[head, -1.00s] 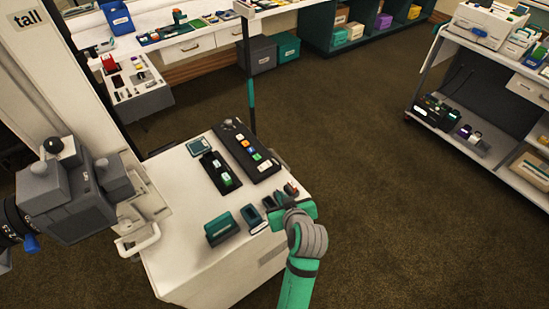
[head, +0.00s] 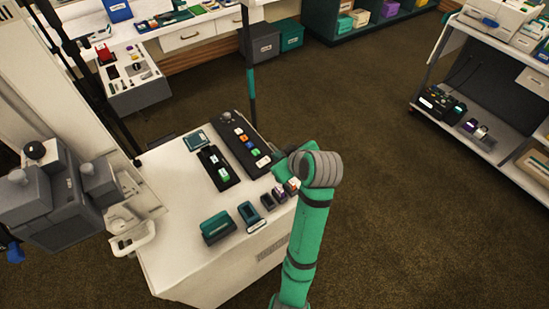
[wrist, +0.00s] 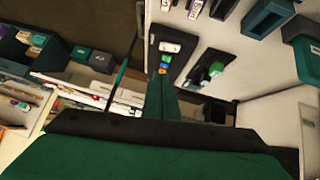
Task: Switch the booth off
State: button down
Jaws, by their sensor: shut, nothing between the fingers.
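The booth is a white cabinet (head: 185,215) with controls on its top. A long black panel (head: 233,126) there carries a grey knob and a row of coloured buttons. Beside it is a shorter black panel (head: 207,157) with a few buttons, one green. My gripper (head: 280,169) is at the near end of the long panel, partly hidden by my wrist. In the wrist view my shut, empty fingers (wrist: 163,80) point at the long panel (wrist: 183,27), close to its orange and blue buttons. Contact cannot be told. Which control switches the booth off is unclear.
Dark green holders (head: 217,227) and small boxes (head: 280,195) stand along the cabinet's near edge. A grey camera-like device (head: 60,195) is at left. A thin dark pole (head: 250,85) rises behind the cabinet. A shelf cart (head: 480,120) stands right, with open floor between.

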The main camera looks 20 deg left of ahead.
send_over(263, 162)
jog(key=d, duration=0.3)
notch_tip(263, 162, down, 7)
jog(key=shift+s+d+f, duration=0.1)
jog(key=shift+d+f, duration=0.05)
jog(key=shift+f, duration=0.45)
jog(key=shift+s+d+f, duration=0.1)
jog(key=shift+d+f, duration=0.05)
jog(key=shift+f, duration=0.4)
jog(key=shift+w+f, duration=0.15)
jog(key=shift+f, duration=0.6)
